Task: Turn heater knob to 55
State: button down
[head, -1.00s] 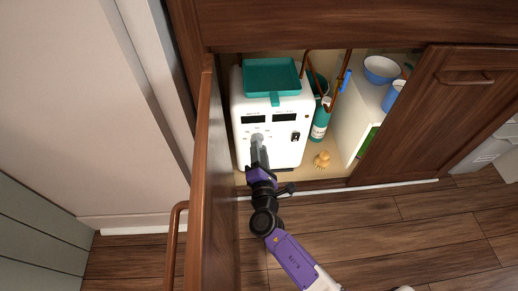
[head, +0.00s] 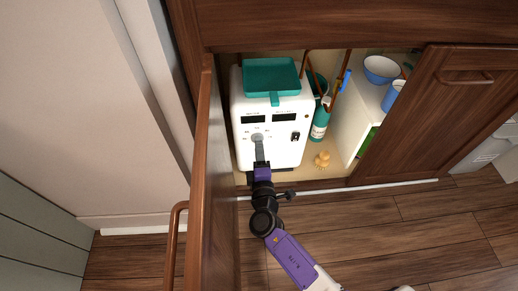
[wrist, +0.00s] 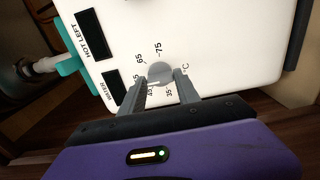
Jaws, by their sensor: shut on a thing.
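The white heater (head: 288,152) stands inside the open cupboard, with two dark displays and a small round grey knob (wrist: 160,73) on its front. My gripper (wrist: 161,82) is shut on the knob, one finger on each side of it. In the head view my gripper (head: 258,139) reaches the heater front from below and covers most of the knob. Around the knob the wrist view shows printed numbers, among them 75, 65 and 35, and a °C mark. Other numbers are partly hidden by the fingers. I cannot tell which number the knob points at.
A teal tray (head: 271,75) sits on top of the heater. A teal bottle (head: 320,122), copper pipes and a yellow-orange object (head: 322,160) are to its right. The open wooden door (head: 209,185) stands close on the left of my arm. The floor at the right is clear.

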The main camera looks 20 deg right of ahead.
dwell(0.3)
jog(key=c, duration=0.9)
grip_release()
jog(key=p+v, duration=0.2)
jog(key=v, duration=0.6)
